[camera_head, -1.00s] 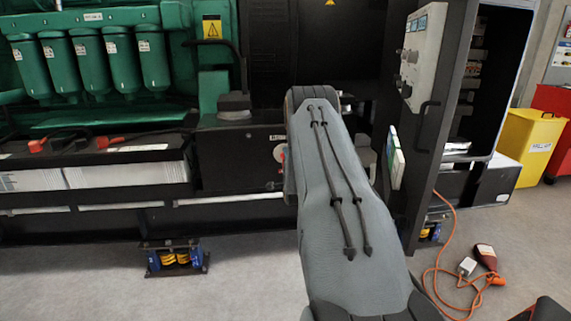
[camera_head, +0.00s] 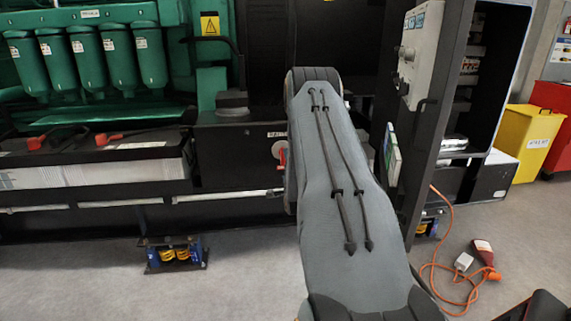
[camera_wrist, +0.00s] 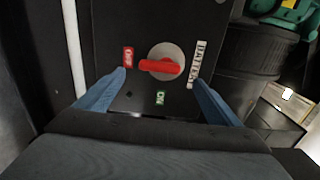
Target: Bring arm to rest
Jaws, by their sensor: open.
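My gripper (camera_wrist: 160,95) shows in the wrist view as two blue fingers spread wide apart, with nothing between them. Beyond the fingers is a black panel with a red rotary switch (camera_wrist: 160,67) on a round silver plate. The red handle lies level and points toward the red label on its left; a green label is below it and a white battery label is on its right. In the head view the red switch handle (camera_head: 282,157) shows just left of my grey arm. My gripper is hidden behind the arm in that view.
A green engine with several cylinders (camera_head: 150,60) and a battery tray (camera_head: 95,170) stand at left. An open control cabinet (camera_head: 425,110) is close to the arm's right. An orange cable (camera_head: 428,270) lies on the floor at right, near a yellow bin (camera_head: 530,140).

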